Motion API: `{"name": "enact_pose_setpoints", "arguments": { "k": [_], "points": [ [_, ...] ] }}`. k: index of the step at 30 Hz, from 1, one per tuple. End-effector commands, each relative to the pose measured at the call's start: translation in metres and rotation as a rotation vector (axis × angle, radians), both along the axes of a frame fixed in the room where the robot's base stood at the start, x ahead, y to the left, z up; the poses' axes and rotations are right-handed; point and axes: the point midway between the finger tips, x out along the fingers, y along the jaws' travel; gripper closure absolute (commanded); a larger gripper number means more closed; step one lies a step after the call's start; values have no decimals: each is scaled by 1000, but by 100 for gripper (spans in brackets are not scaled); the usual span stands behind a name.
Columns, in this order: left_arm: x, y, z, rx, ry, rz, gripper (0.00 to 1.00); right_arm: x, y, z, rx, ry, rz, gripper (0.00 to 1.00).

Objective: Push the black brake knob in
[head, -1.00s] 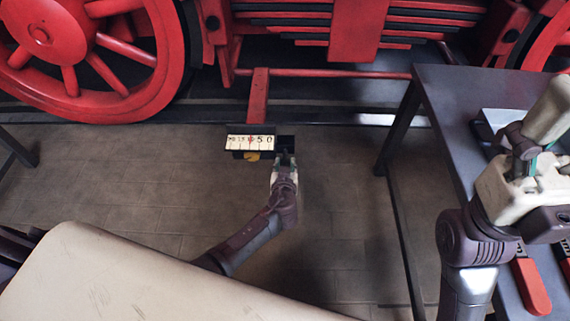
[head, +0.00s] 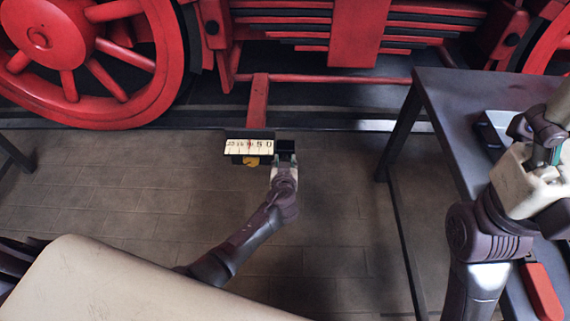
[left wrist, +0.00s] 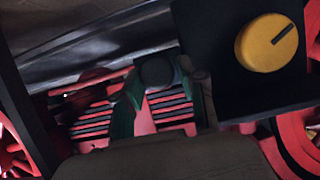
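The black brake knob (left wrist: 157,73) shows in the left wrist view as a round dark knob straight ahead of my left gripper. The green-padded fingers of my left gripper (left wrist: 163,98) stand apart on either side of it. Whether they touch it cannot be told. In the head view my left gripper (head: 285,168) is at the dark box right of a white number scale (head: 250,147), and the knob is not clearly visible there. My right gripper (head: 540,165) is at the right edge over the table, partly cut off, and its fingers are unclear.
A yellow dial (left wrist: 264,42) sits on the black box beside the knob, also seen under the scale (head: 251,161). A dark table (head: 450,110) with a red-handled tool (head: 543,290) stands at the right. The red locomotive wheel (head: 85,60) is behind. Floor around the box is clear.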

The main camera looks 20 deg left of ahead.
Motion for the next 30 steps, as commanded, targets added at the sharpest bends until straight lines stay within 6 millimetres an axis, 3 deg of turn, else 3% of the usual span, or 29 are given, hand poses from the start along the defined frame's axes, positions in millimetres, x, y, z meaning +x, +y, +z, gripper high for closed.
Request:
{"name": "enact_pose_setpoints", "arguments": {
  "k": [3,16,30],
  "points": [
    [-1,0,-1,0,1,0,41,0,0,0,0,0,0,23],
    [-12,-5,2,-1,4,-1,41,0,0,0,-1,1,0,23],
    [-90,-27,35,-3,4,-1,41,0,0,0,0,1,0,23]
  ]
}}
